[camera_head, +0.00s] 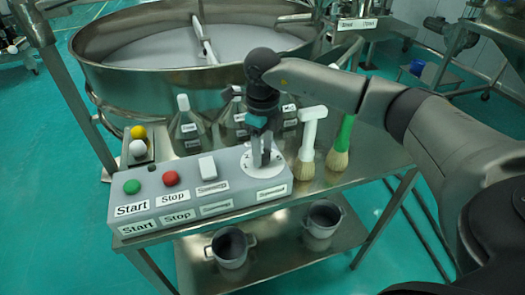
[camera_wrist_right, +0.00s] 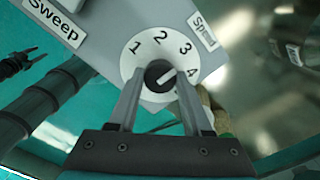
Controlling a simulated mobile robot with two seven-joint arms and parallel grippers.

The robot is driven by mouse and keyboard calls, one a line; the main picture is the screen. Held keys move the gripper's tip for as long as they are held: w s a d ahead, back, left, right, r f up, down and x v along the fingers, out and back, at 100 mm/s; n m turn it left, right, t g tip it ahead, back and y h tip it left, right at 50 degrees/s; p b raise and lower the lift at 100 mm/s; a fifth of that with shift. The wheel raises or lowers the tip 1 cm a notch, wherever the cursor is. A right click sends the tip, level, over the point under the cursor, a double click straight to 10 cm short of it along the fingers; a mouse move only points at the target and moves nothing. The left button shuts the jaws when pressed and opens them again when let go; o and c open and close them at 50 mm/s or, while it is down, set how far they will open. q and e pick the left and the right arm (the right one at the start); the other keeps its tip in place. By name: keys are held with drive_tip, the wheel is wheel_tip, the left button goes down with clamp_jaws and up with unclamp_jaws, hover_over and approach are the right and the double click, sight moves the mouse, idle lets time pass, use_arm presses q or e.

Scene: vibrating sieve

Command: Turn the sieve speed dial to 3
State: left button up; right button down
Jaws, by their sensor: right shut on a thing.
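The speed dial is a white disc (camera_wrist_right: 130,62) marked 1 to 4 with a round black knob (camera_wrist_right: 157,72) at its centre. It sits at the right end of the grey control box (camera_head: 150,212). My right gripper (camera_head: 265,163) reaches down from above and is shut on the knob, one finger on each side, as the right wrist view (camera_wrist_right: 157,80) shows. The knob's white line slants right and slightly up, towards the space between 3 and 4. A dark, pronged shape at the left of the wrist view may be my left gripper (camera_wrist_right: 36,55); its fingers are unclear.
A green button (camera_head: 132,187), a red button (camera_head: 171,178) and a white switch (camera_head: 208,167) lie left of the dial. Two brushes (camera_head: 308,142) (camera_head: 341,148) stand close on its right. Labelled flasks (camera_head: 187,127) stand behind the box, before the large round sieve (camera_head: 120,72).

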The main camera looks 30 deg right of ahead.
sight(263, 154)
drive_tip(key=shift+n, duration=0.4)
drive_tip(key=shift+c, duration=1.7)
unclamp_jaws()
wheel_tip(263, 154, up, 15)
drive_tip(key=shift+r, duration=0.15)
